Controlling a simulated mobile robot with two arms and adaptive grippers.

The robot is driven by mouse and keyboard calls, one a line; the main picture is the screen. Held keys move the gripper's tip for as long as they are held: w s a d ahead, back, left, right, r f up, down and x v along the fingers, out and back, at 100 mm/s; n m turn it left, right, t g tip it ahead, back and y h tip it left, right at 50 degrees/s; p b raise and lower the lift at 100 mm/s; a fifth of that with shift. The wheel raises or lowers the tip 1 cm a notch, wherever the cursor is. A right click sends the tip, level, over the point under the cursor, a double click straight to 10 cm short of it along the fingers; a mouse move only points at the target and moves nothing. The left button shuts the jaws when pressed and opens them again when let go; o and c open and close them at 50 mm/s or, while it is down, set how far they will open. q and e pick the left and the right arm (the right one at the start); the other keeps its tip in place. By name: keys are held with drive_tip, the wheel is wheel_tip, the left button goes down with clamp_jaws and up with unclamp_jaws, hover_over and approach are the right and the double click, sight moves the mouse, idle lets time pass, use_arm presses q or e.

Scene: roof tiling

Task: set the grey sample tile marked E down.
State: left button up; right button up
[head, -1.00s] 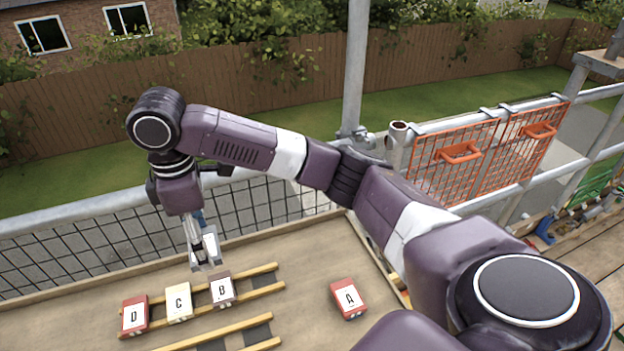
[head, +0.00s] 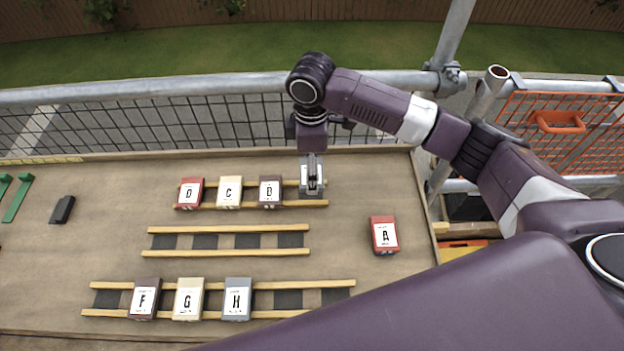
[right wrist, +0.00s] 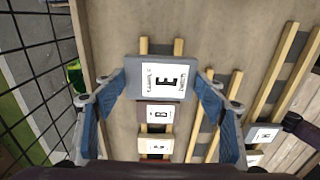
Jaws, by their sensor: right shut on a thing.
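The grey tile marked E (right wrist: 150,64) is between the fingers of my right gripper (right wrist: 160,88), which is shut on it. In the right wrist view E looks larger than the brown tile B (right wrist: 155,113) and lies across the two wooden rails, just beyond B. Whether it touches the rails I cannot tell. In the head view my right gripper (head: 312,187) is over the right end of the back rack (head: 316,203), right of tile B (head: 270,191), and mostly hides E. My left gripper is out of view.
Red tile D (head: 190,193) and cream tile C (head: 229,192) share the back rack. The middle rack (head: 230,252) is empty. Tiles F (head: 144,299), G (head: 188,299) and H (head: 237,299) fill part of the front rack. Red tile A (head: 384,235) lies apart at right.

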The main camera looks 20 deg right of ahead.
drive_tip(key=shift+a+f, duration=0.1)
drive_tip(key=shift+f, duration=0.75)
wheel_tip(320, 180, down, 4)
drive_tip(key=shift+f+p, duration=0.1)
drive_tip(key=shift+p, duration=0.2)
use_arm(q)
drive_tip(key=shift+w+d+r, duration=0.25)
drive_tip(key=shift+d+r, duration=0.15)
use_arm(e)
drive_tip(key=shift+f, duration=0.1)
drive_tip(key=shift+f, duration=0.15)
drive_tip(key=shift+f, duration=0.25)
drive_tip(key=o, duration=1.3)
drive_tip(key=shift+c, duration=0.2)
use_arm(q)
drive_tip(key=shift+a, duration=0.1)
